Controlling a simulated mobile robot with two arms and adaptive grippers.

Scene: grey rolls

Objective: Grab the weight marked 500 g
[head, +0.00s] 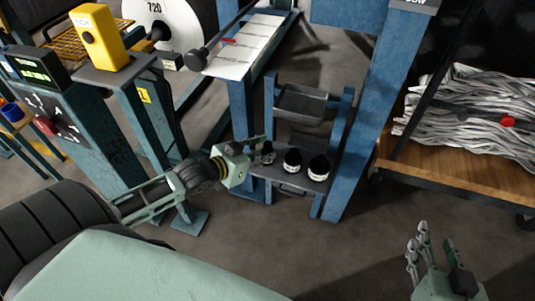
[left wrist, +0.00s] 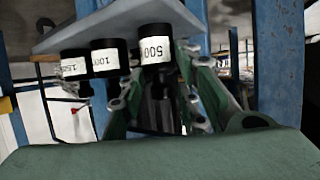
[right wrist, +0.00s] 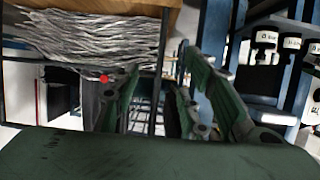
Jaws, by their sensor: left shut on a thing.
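The weight marked 500 (left wrist: 157,48) is a black cylinder with a white label; it appears upside down in the left wrist view, between my left fingers. In the head view it is the small, leftmost weight (head: 268,152) on the shelf. My left gripper (head: 257,148) is shut on it at the shelf's left end. A weight whose label appears to read 1000 (left wrist: 108,58) stands beside it, also in the head view (head: 292,161). A third, larger weight (head: 318,168) has a partly hidden label. My right gripper (head: 432,243) is open and empty, far from the weights.
The weights' grey shelf (head: 290,183) sits between blue posts, with a grey tray (head: 300,102) above. A wooden-topped rack (head: 450,170) with grey strips (head: 470,105) is at right. A yellow device (head: 98,38) stands at upper left. Floor in front is clear.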

